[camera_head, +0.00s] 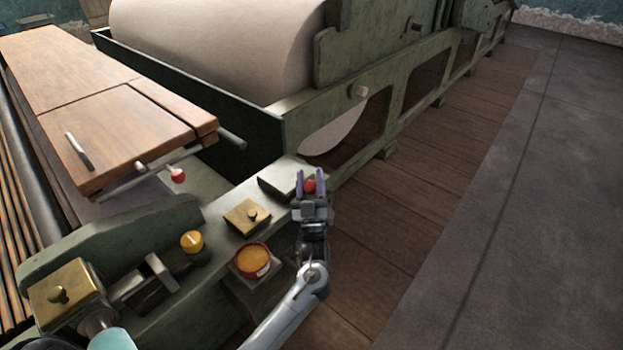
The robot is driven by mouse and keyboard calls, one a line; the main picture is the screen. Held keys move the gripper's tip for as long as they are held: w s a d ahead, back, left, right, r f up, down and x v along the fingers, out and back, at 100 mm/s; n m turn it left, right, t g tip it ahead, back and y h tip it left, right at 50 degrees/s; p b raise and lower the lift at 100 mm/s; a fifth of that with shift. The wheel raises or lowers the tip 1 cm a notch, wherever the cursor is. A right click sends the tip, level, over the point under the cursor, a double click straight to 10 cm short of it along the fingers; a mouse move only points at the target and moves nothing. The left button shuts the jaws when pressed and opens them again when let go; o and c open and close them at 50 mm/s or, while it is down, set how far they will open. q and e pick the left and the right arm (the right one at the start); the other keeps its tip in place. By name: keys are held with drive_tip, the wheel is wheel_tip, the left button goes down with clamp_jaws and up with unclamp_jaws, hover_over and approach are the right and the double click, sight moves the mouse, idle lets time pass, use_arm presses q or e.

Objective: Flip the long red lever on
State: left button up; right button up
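A red ball knob (310,186) shows between the fingertips of my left gripper (310,183), at the end of the green machine's console. The gripper's two purple-grey fingers stand apart, one on each side of the knob. I cannot tell whether they touch it. The shaft below this knob is hidden by the gripper. A second red knob (178,176) sits on a short rod under the edge of the wooden table, farther left. My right gripper is not in view.
A large pale roller (215,45) and green frame stand behind. Floor (500,220) to the right is clear.

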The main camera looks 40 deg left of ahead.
use_arm(q)
drive_tip(key=o, duration=0.4)
drive_tip(key=shift+s, duration=0.25)
drive_tip(key=shift+o, duration=0.2)
drive_tip(key=shift+w+f, duration=0.1)
drive_tip(key=shift+d+f, duration=0.15)
drive_tip(key=shift+d, duration=0.05)
drive_tip(key=p+v, duration=0.2)
drive_tip(key=v, duration=0.8)
drive_tip(key=shift+s, duration=0.3)
drive_tip(key=shift+d, duration=0.1)
